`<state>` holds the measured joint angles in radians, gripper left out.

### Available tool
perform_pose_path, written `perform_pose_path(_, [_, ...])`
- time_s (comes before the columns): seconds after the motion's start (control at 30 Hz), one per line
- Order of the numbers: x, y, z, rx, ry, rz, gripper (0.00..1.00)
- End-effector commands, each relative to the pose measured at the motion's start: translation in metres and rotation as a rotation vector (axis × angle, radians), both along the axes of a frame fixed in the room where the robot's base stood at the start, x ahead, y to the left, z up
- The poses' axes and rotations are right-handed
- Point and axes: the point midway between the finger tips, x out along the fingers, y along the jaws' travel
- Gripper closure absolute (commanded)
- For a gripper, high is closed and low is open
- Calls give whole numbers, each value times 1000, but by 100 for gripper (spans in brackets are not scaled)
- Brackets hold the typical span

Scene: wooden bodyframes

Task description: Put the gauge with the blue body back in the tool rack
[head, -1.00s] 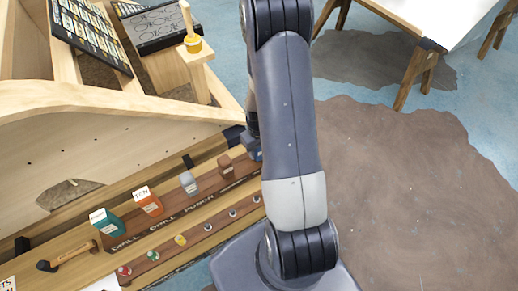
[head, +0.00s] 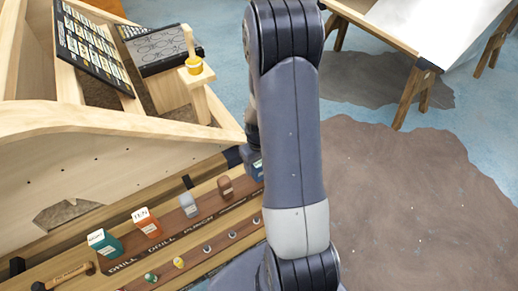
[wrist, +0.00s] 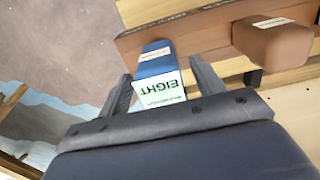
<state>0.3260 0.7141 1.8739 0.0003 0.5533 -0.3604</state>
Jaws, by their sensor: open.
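The gauge with the blue body (wrist: 153,62) shows in the wrist view between my fingers, with a white top label reading EIGHT. It is at the end of the brown strip of the tool rack (wrist: 205,42). My gripper (wrist: 162,82) is open, one finger on each side of the gauge; I cannot tell whether they touch it. In the head view, part of the blue gauge (head: 258,169) shows at the right of the row on the rack (head: 165,238), mostly hidden by my arm. I cannot tell if it is fully seated.
A brown block (head: 225,187) stands beside the gauge, also in the wrist view (wrist: 275,42). Grey (head: 188,204), orange (head: 146,222) and teal (head: 104,243) blocks stand farther left. A hammer (head: 70,277) lies at lower left. Floor at right is clear.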

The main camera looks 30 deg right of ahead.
Motion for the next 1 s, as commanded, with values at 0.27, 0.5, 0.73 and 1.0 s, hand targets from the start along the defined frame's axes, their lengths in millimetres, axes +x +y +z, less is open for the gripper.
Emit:
perform_pose_path(0.27, [1, 0, 46, -2, -6, 0, 37])
perform_pose_path(0.5, [0, 0, 76, -1, -2, 0, 37])
perform_pose_path(0.73, [0, 0, 86, 0, 0, 0, 37])
perform_pose_path(1.0, [0, 0, 86, 0, 0, 0, 37])
